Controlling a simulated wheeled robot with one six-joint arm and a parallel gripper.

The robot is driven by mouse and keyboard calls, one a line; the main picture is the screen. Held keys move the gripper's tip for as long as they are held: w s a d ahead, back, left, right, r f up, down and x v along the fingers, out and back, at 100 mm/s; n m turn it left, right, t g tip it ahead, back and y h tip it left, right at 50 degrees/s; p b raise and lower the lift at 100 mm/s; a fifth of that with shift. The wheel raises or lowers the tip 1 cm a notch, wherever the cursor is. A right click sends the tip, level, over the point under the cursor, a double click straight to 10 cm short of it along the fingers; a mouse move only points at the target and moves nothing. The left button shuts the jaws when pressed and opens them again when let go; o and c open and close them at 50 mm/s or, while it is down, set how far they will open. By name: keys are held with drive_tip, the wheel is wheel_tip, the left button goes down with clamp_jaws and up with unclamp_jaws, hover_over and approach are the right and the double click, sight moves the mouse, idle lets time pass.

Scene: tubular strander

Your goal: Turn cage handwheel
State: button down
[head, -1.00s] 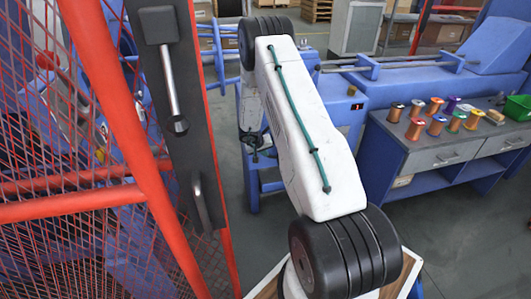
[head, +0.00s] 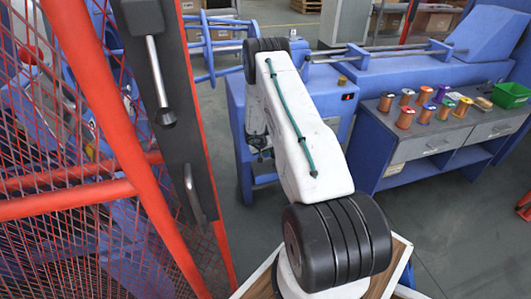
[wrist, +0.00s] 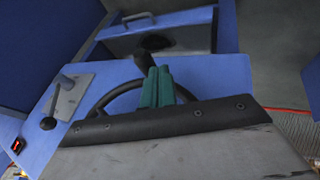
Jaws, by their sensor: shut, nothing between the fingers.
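A dark handwheel (wrist: 106,94) shows in the wrist view as a curved rim against a blue machine panel. A dark knob (wrist: 143,62) stands up just behind my fingers, probably on the wheel. My gripper (wrist: 157,87) has two teal fingers, shut together with nothing between them. They overlap the wheel in the picture; I cannot tell whether they touch it. My gripper's grey and black body hides the near part of the wheel. In the head view my white arm hides the wheel.
A lever on a grey plate (wrist: 68,97) is left of the wheel. A red mesh door (head: 75,195) with a dark handle post (head: 165,100) stands close on the left. A workbench (head: 400,150) with several spools and a green bin (head: 510,95) is at right. Grey floor lies between.

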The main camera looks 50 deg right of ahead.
drive_tip(key=shift+s+d+f, duration=0.3)
drive_tip(key=shift+d, duration=0.1)
drive_tip(key=shift+a, duration=0.1)
drive_tip(key=w+a+r, duration=0.1)
drive_tip(key=a+r, duration=0.7)
drive_tip(key=r, duration=0.1)
drive_tip(key=shift+w+a+r, duration=0.25)
drive_tip(key=shift+r, duration=0.1)
